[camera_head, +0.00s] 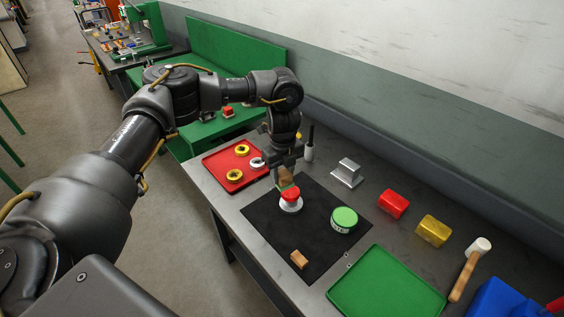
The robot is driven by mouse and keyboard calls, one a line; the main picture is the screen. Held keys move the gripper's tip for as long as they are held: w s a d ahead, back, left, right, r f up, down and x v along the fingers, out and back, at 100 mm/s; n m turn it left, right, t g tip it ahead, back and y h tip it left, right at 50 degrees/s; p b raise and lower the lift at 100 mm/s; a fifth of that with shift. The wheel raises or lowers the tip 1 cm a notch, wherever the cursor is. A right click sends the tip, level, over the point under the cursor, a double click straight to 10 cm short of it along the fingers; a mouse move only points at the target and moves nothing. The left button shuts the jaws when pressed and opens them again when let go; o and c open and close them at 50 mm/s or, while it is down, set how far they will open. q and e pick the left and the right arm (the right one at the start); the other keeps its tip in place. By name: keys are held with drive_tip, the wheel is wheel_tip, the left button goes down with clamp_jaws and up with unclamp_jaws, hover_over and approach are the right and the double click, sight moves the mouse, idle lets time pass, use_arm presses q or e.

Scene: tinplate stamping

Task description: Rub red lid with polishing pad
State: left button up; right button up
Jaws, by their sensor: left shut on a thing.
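The red lid (290,195) sits on a white round base on the black mat (325,225). My left gripper (285,172) points down just above it, shut on a tan block with a green underside, which looks like the polishing pad (286,182). The pad is at the lid's top, slightly to its left; I cannot tell if they touch. The gripper's fingers partly hide the pad. My right gripper is out of view.
A green-topped round tin (344,217) and a small tan block (299,259) share the mat. A red tray (215,162) with rings lies left, an empty green tray (385,290) in front. Metal, red (393,204) and yellow (433,230) blocks and a mallet (470,268) line the right.

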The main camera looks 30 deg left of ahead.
use_arm(q)
drive_tip(key=shift+r+p, duration=0.6)
drive_tip(key=shift+r, duration=0.55)
